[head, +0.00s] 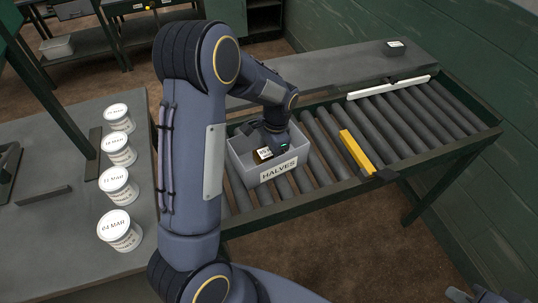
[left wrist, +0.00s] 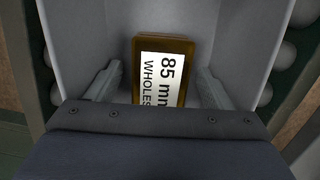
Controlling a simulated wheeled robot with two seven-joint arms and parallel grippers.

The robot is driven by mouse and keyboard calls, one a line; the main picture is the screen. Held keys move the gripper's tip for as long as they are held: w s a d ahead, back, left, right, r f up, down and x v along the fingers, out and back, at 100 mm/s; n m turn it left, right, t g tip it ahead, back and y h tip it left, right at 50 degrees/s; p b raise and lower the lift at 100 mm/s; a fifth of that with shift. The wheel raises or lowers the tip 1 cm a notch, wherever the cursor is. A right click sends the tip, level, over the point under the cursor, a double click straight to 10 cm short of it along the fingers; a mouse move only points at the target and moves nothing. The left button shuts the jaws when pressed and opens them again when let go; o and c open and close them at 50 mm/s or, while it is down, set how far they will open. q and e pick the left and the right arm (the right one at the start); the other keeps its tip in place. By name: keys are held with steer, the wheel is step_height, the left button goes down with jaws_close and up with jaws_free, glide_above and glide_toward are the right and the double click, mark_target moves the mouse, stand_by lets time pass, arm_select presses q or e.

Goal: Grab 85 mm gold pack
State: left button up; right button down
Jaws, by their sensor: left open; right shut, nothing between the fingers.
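The gold pack (left wrist: 166,43) lies in a grey bin, its white label reading "85 mm WHOLES" facing up in the left wrist view. Its near end is hidden by my wrist. It also shows in the head view (head: 263,155), partly covered by my gripper. My left gripper (left wrist: 159,72) is open, reaching down into the bin. One finger is on each side of the pack, with a gap on both sides. My right gripper (head: 486,297) is shut and empty at the bottom right of the head view, partly cut off.
The grey bin (head: 242,166), labelled "HALVES", stands on a roller conveyor (head: 318,140). A yellow bar (head: 356,151) crosses the rollers to its right. Several white tubs (head: 118,186) stand on the left table.

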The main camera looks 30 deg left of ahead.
arm_select(q)
steer(key=shift+f, duration=0.25)
stand_by(0.5)
steer(key=c, duration=1.1)
